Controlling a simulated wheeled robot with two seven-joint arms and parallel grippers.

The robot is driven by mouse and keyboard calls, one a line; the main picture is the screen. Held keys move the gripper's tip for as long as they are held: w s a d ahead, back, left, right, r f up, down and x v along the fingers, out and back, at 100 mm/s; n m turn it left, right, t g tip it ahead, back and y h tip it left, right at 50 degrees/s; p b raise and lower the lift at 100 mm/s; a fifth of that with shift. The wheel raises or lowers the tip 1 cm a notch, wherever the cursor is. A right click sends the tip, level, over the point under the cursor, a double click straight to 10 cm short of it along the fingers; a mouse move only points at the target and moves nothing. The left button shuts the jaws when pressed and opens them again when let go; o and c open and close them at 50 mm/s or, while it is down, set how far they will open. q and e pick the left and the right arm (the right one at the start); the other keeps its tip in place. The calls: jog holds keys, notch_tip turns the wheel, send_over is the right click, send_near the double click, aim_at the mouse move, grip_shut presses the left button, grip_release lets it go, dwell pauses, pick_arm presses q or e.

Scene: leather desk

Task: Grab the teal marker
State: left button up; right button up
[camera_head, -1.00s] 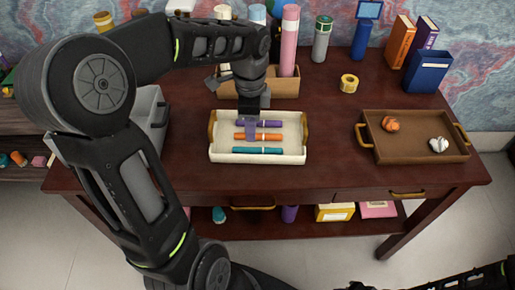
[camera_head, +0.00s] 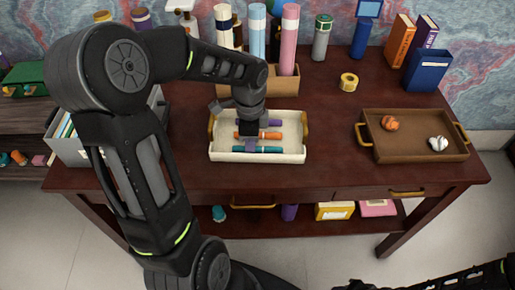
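The teal marker (camera_head: 271,149) lies crosswise near the front of the white tray (camera_head: 227,156) with gold handles. My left gripper (camera_head: 250,146) reaches down into the tray, its fingertips at the marker's left-middle part and covering some of it. The finger gap is too small and hidden to tell whether it is open or shut. An orange marker (camera_head: 272,136) lies just behind the teal one. A purple marker (camera_head: 275,123) lies behind that, partly hidden by my gripper. Part of my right arm shows at the bottom right; its gripper is not in view.
A brown tray (camera_head: 400,153) with an orange lump (camera_head: 390,123) and a white lump (camera_head: 438,143) stands at right. Yellow tape (camera_head: 348,82) and a wooden holder (camera_head: 284,88) with tall tubes stand behind. A grey box (camera_head: 70,150) is at left.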

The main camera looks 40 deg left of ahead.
pick_arm(q)
jog(key=shift+c, duration=0.6)
grip_shut()
